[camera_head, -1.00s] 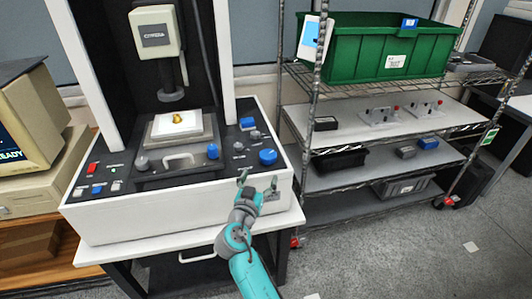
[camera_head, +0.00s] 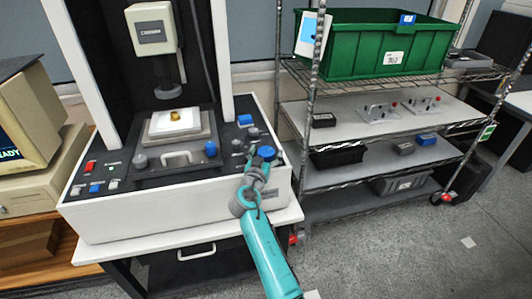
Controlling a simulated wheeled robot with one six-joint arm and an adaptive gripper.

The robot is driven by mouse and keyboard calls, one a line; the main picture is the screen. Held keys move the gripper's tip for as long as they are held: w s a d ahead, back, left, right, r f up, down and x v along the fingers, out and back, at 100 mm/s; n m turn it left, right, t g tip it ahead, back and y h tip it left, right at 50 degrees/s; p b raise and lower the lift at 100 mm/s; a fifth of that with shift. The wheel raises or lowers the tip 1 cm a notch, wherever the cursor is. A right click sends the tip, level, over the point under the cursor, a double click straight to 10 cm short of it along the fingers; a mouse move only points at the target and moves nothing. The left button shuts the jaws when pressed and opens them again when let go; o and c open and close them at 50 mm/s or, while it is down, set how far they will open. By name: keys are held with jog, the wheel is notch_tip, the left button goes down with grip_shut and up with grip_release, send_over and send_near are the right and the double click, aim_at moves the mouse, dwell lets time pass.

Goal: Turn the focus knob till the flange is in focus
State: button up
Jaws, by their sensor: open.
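The flange is a small brass piece (camera_head: 175,115) on the lit white stage (camera_head: 178,123), below the camera head (camera_head: 152,29) of the measuring machine. A large blue knob (camera_head: 267,152) sits at the right of the machine's front panel. Smaller grey knobs (camera_head: 238,143) lie just left of it, and another blue knob (camera_head: 211,148) is beside the stage handle. I cannot read which one is labelled focus. My gripper (camera_head: 258,158) is open at the large blue knob, partly covering it. I cannot tell whether its fingers touch the knob.
A monitor (camera_head: 28,115) at the left edge shows only part of its screen, with "READY" on it. A wire shelf with a green bin (camera_head: 370,48) stands close on the right. The floor (camera_head: 400,250) at front right is mostly clear.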

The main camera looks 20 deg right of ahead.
jog(key=shift+c, duration=0.2)
jog(key=c, duration=1.1)
jog(key=shift+d+n+t+y, duration=0.15)
jog(key=shift+n+t+y, duration=0.25)
jog(key=shift+n+y, duration=0.3)
jog(key=shift+f+n+t+y, duration=0.1)
jog(key=shift+n+t+y, duration=0.15)
jog(key=shift+n+y, duration=0.6)
jog(key=shift+f+n+t+y, duration=0.1)
jog(key=shift+n+t+y, duration=0.2)
jog(key=shift+y, duration=0.95)
jog(key=shift+r+n+t+y, duration=0.1)
jog(key=shift+n+t+y, duration=0.15)
jog(key=shift+n+y, duration=0.45)
jog(key=o, duration=1.1)
jog(key=shift+r, duration=0.1)
jog(key=shift+o, duration=0.2)
